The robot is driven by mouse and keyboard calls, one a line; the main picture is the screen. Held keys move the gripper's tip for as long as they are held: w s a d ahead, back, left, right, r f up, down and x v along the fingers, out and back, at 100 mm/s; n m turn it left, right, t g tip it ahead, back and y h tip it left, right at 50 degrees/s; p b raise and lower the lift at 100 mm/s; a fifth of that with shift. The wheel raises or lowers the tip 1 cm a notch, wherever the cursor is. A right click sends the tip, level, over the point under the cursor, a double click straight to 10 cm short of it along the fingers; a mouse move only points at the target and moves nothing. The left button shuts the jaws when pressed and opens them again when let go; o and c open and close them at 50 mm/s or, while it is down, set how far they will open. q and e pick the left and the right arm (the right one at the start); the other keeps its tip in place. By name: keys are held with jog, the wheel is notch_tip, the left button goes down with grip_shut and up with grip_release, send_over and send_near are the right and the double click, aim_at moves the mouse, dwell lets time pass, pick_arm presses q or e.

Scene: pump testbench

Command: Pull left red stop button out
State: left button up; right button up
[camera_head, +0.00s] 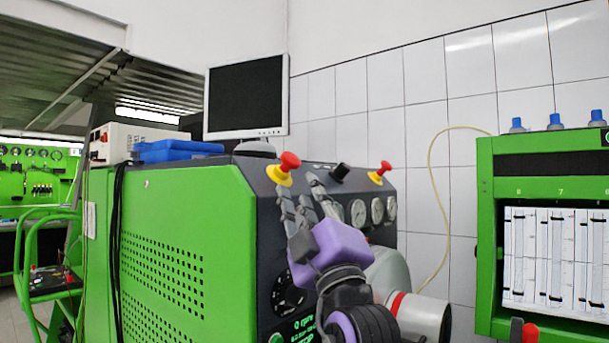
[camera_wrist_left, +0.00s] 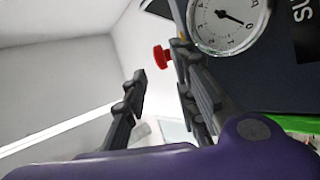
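The left red stop button (camera_head: 289,161) is a red mushroom knob on a yellow base, at the top left of the dark panel of the green testbench. A second red stop button (camera_head: 385,168) sits farther right. My left gripper (camera_head: 298,185) is open and empty, with its fingertips just below and to the right of the left button, apart from it in the picture. In the left wrist view, its two fingers stand apart, and a red knob (camera_wrist_left: 162,57) shows in the gap near the right fingertip. I cannot tell which button that is. My right gripper is not in view.
Gauges (camera_head: 358,212) and a black knob (camera_head: 339,172) are on the panel close to my left fingers; a gauge (camera_wrist_left: 228,22) also shows large in the left wrist view. A monitor (camera_head: 247,97) stands behind. A green cabinet (camera_head: 485,230) is at right.

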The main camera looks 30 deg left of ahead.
aim_at(294, 163)
pick_arm(q)
jog(key=shift+n, duration=0.9)
jog(key=p+x, duration=0.1)
jog(key=x, duration=0.1)
jog(key=p+x, duration=0.1)
jog(key=x, duration=0.2)
jog(key=p+x, duration=0.1)
jog(key=x, duration=0.1)
jog(key=shift+s+r+p, duration=0.3)
jog(key=shift+r, duration=0.15)
jog(key=shift+w+a, duration=0.1)
jog(key=shift+w, duration=0.05)
grip_shut()
jog(key=shift+d+r+b, duration=0.45)
jog(key=shift+d+r, duration=0.15)
jog(key=shift+r, duration=0.15)
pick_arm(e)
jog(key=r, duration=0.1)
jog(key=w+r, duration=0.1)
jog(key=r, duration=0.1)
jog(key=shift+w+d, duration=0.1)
